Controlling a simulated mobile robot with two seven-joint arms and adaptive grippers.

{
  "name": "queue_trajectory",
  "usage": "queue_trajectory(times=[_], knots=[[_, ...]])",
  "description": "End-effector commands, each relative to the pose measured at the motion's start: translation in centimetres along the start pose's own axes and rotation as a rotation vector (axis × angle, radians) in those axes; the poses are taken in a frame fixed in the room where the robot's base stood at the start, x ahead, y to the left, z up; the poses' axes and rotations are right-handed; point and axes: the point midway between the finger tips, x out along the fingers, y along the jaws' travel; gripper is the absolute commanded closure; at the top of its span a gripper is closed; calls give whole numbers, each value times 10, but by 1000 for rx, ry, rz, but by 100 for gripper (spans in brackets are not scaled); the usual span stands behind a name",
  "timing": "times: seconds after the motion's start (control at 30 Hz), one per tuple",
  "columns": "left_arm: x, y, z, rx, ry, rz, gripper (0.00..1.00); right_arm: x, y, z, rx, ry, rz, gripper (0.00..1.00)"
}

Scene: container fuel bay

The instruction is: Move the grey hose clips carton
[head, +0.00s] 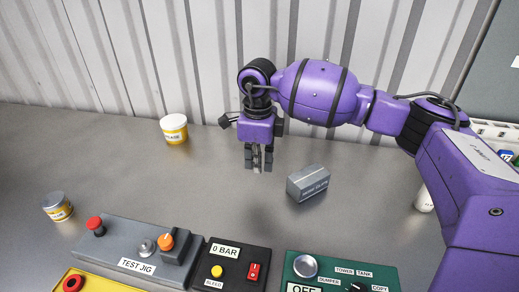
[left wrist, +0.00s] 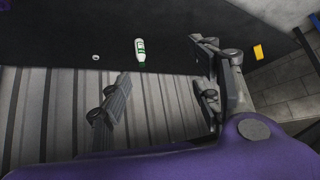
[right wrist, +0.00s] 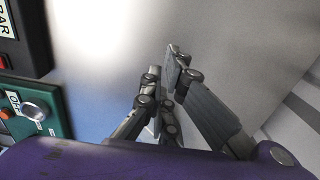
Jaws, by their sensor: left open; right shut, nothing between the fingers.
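The grey hose clips carton (head: 308,184) rests on the metal bench, right of the middle in the head view. My right gripper (head: 258,166) points down just to the left of the carton and a little behind it, apart from it. Its fingers are closed together with nothing between them, and they also show in the right wrist view (right wrist: 165,85). I cannot make out the carton in that view. My left gripper (left wrist: 165,85) shows only in the left wrist view, fingers spread wide and empty, away from the carton.
A white-and-yellow tub (head: 174,129) stands at the back and a smaller tin (head: 57,207) at the left. A grey test jig box (head: 130,258), a black gauge box (head: 232,268) and a green panel (head: 335,275) line the front. A corrugated wall (head: 150,60) closes the back.

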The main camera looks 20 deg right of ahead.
Motion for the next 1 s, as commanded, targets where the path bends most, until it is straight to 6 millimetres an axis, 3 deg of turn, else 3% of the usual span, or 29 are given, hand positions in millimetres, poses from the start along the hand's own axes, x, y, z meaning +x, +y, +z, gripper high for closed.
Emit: queue_trajectory(times=[0.13,0.3,0.43,1.0], knots=[[0,0,-8,0,12,1,42,31,1,0,1,1,2,100],[-4,3,-26,-3,35,7,42,25,-1,-27,3,-2,-5,100],[-5,8,-29,-4,35,15,42,27,0,-37,2,-3,-3,100],[-4,7,-15,-4,14,14,42,32,-7,-40,2,1,1,100]])
